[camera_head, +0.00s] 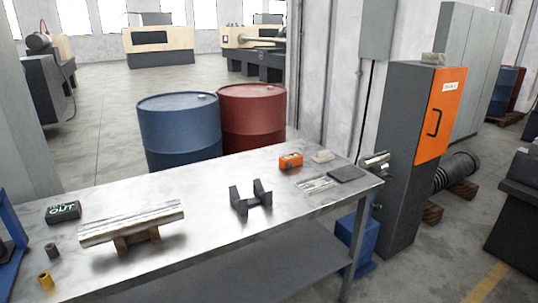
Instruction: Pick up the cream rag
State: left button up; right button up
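A small cream folded cloth (323,156), which looks like the cream rag, lies flat on the metal table (215,180) near its back right edge. It sits just behind a dark flat pad and right of an orange box. A second pale beige, cloth-like item (433,58) rests on top of the tall grey cabinet; it is too small to tell exactly what it is. Neither of my grippers shows in the head view, and nothing is seen touching the cloth.
Near the cloth are the orange box (290,161), the dark pad (347,174) and a clear tray (315,184). A black bracket (251,203) and a metal bar (132,222) stand on the table. Blue (180,130) and red (252,118) barrels stand behind it.

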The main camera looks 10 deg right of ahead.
aim_at(321, 156)
jog(key=i+l+u, duration=0.2)
jog(key=l+u, duration=0.15)
jog(key=i+l+u, duration=0.1)
jog(key=l+u, duration=0.55)
jog(key=l, duration=0.3)
jog(key=i+l+u, duration=0.1)
jog(key=l+u, duration=0.25)
jog(key=l, duration=0.15)
